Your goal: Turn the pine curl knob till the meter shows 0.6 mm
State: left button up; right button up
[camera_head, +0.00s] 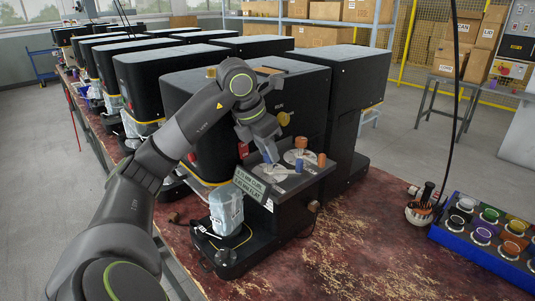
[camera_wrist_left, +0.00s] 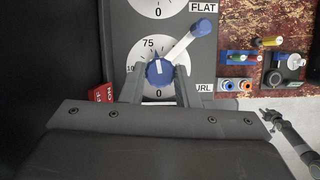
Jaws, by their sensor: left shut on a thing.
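My left gripper (camera_head: 268,152) reaches over the front panel of a black seamer. In the left wrist view its two fingers (camera_wrist_left: 159,78) stand on either side of a blue knob (camera_wrist_left: 160,72) and are shut on it. The knob sits on the lower white dial (camera_wrist_left: 139,54), beside a partly hidden label ending in "URL" (camera_wrist_left: 204,88). A white bar with a blue end (camera_wrist_left: 203,27) slants up to the right from the dial. The dial's marks are partly covered, and I cannot read a value. A dark jointed arm (camera_wrist_left: 290,135), probably my right one, shows at the right edge; its jaws are unclear.
A second dial marked "FLAT" (camera_wrist_left: 158,5) lies above. Orange knobs (camera_head: 300,142) stand on the panel. A clear container (camera_head: 227,210) stands below. A blue rack of coloured pots (camera_head: 487,235) and a small tool holder (camera_head: 420,212) stand at the right. The red bench top (camera_head: 360,245) between is clear.

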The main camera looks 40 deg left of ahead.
pick_arm(q)
jog(key=shift+m, duration=0.3)
jog(key=o, duration=1)
jog(key=shift+r, duration=0.1)
jog(key=p+v, duration=0.2)
jog(key=v, duration=0.6)
jog(key=p+v, duration=0.2)
jog(key=v, duration=0.7)
jog(key=shift+a+r, duration=0.1)
jog(key=shift+a, duration=0.1)
jog(key=shift+c, duration=0.2)
